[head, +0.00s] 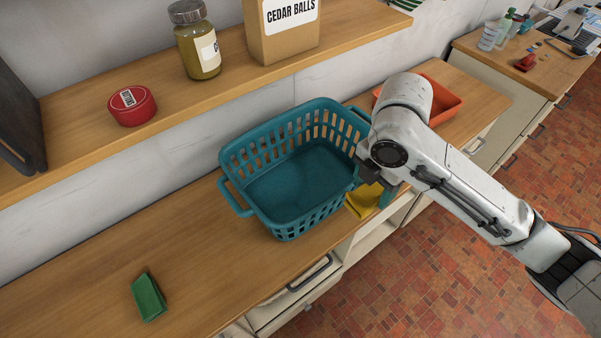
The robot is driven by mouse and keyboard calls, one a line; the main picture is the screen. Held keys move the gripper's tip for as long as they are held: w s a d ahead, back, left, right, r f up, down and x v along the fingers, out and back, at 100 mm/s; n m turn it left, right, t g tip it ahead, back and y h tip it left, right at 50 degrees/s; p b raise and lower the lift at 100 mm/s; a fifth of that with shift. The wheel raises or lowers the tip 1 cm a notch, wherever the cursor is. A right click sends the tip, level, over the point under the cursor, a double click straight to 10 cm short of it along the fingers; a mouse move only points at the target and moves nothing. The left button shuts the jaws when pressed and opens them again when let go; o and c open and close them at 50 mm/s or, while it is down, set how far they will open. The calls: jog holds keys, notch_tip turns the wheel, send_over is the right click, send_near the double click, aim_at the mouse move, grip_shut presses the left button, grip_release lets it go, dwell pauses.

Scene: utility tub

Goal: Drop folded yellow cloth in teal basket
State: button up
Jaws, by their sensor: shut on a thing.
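The teal basket (292,186) stands upright on the wooden counter, with slotted walls and side handles. Its inside looks empty. The folded yellow cloth (361,202) shows at the basket's front right side, outside its wall and under the end of my arm. My gripper (371,186) is shut on the yellow cloth. Its fingers are mostly hidden by the wrist and the cloth, and I cannot tell whether the cloth touches the counter.
A folded green cloth (148,297) lies at the counter's left. An orange tray (440,101) is behind my arm. The shelf above holds a red tin (132,106), a jar (196,45) and a cedar balls box (282,32). The counter left of the basket is largely clear.

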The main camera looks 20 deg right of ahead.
jog(key=w+a, duration=0.3)
jog(key=w, duration=0.5)
jog(key=w+a, duration=0.3)
jog(key=w, duration=0.5)
jog(key=b, duration=0.7)
send_near(312, 192)
jog(key=shift+w+f+b, duration=0.1)
jog(key=shift+f+b, duration=1.55)
jog(key=shift+b, duration=0.55)
jog(key=shift+f, duration=0.4)
jog(key=shift+f, duration=0.2)
jog(key=o, duration=1)
